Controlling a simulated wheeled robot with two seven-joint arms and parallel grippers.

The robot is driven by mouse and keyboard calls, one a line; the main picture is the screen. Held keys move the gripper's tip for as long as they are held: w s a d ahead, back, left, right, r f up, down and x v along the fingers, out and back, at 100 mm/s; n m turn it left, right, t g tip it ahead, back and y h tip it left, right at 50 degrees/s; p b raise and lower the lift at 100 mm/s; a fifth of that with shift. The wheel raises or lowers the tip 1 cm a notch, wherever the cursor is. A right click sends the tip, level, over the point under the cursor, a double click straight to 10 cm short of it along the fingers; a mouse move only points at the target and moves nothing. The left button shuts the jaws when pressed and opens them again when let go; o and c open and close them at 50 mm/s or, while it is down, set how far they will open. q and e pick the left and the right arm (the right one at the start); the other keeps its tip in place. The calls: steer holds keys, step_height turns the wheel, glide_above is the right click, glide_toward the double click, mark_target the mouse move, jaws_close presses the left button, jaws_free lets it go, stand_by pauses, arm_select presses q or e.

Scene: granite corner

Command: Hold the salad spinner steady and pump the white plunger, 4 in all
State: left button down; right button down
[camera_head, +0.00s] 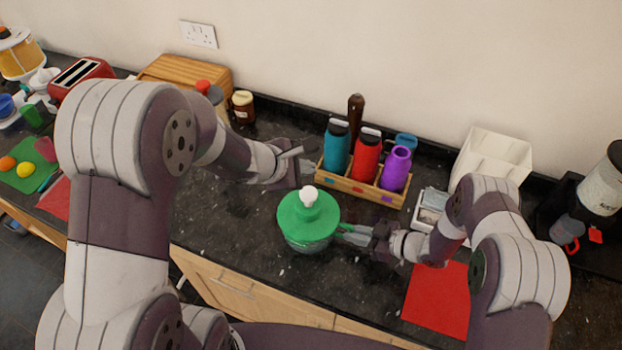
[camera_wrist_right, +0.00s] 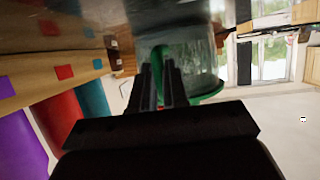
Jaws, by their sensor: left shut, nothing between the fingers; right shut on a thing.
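The salad spinner (camera_head: 310,226) stands on the dark counter, with a green lid and a clear bowl. Its white plunger (camera_head: 309,194) sticks up from the middle of the lid. My right gripper (camera_head: 352,234) is shut on the spinner's green handle at its right side. In the right wrist view the fingers (camera_wrist_right: 160,85) close around the green handle (camera_wrist_right: 158,58) beside the clear bowl (camera_wrist_right: 192,48). My left gripper (camera_head: 297,170) is shut and empty, just behind and left of the plunger, seemingly above the counter. Its fingertips are hard to make out.
A wooden caddy (camera_head: 360,190) with teal, red and purple bottles stands close behind the spinner. A red mat (camera_head: 436,298) lies to the right, near the counter's front edge. A white divided holder (camera_head: 492,158) stands at the back right. Counter left of the spinner is clear.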

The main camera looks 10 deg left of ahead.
stand_by(0.4)
steer(key=c, duration=1.1)
jaws_free()
steer(key=shift+o, duration=0.2)
